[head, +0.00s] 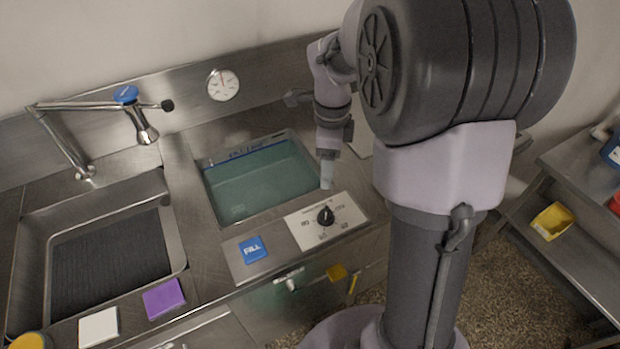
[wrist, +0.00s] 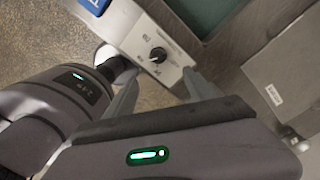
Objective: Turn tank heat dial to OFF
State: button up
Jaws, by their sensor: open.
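The tank heat dial (head: 325,215) is a black knob on a white labelled plate (head: 300,228) at the front edge of the water tank (head: 262,180). In the wrist view the dial (wrist: 158,54) sits on its plate beyond my fingers. My gripper (wrist: 160,90) is open and empty, its two fingers apart on either side below the dial, not touching it. In the head view my gripper (head: 327,172) hangs near the tank's right front corner, behind the dial plate. The small lettering around the dial is too blurred to read surely.
A blue FILL plate (head: 253,249) lies left of the dial. A sink (head: 110,255) with a faucet (head: 125,100) is at left. Purple (head: 164,298) and white (head: 98,327) blocks sit on the front edge. A gauge (head: 222,85) is on the backsplash. A metal shelf (head: 580,170) stands right.

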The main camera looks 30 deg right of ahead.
aim_at(326, 212)
jog(key=f+b, duration=0.1)
jog(key=f, duration=0.4)
jog(key=f+b, duration=0.2)
jog(key=f, duration=0.3)
jog(key=f+b, duration=0.2)
jog(key=f, duration=0.4)
jog(key=shift+s+f, duration=0.1)
jog(key=shift+s, duration=0.2)
jog(key=c, duration=1.4)
